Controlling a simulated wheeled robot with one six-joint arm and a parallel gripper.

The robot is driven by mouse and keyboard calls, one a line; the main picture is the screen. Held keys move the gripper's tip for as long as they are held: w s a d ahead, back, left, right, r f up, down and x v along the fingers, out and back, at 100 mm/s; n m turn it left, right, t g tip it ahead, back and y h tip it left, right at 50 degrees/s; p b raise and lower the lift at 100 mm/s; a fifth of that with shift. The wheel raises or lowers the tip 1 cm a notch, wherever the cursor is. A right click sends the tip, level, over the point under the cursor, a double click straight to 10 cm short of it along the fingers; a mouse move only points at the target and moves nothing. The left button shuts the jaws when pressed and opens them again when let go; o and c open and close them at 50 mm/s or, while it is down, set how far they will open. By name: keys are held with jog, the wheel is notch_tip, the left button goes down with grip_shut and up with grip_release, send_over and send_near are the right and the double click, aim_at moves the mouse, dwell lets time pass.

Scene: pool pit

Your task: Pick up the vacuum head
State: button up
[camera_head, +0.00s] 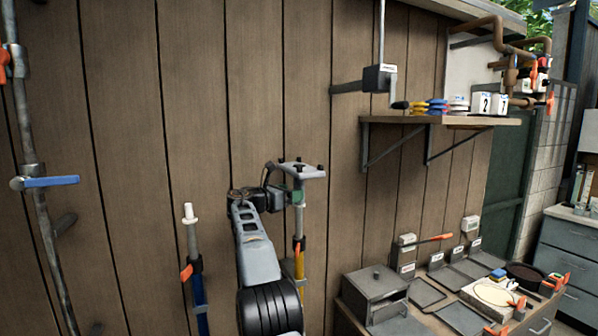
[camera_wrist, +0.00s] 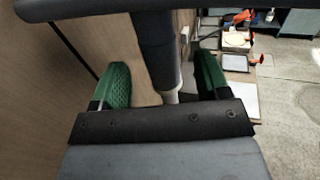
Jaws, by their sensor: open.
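What looks like the vacuum head (camera_head: 302,171) is a flat grey piece with dark knobs, on top of an upright yellow-and-grey pole against the wood wall. In the wrist view, a dark bar (camera_wrist: 150,9) crosses the top of the picture, and a dark neck (camera_wrist: 155,50) runs down from it to a pale tube end. My gripper (camera_wrist: 164,82) is open, with one green finger on each side of the neck and a gap showing on both sides. In the head view, my gripper (camera_head: 287,196) is just below the grey piece, partly hidden by my arm.
A second pole (camera_head: 194,240) with a white tip and blue lower part stands to the left. A bench (camera_head: 352,296) with trays and tools is at lower right. A wall shelf (camera_head: 465,121) is above it. A pipe with a blue-handled valve (camera_head: 50,182) is far left.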

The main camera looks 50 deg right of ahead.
aim_at(299, 160)
jog(key=shift+s+d+p, duration=0.15)
jog(key=shift+d+p, duration=0.45)
jog(key=shift+d, duration=1.5)
jog(key=c, duration=1.2)
jog(key=shift+r, duration=0.1)
notch_tip(299, 160, up, 10)
jog(key=p, duration=0.7)
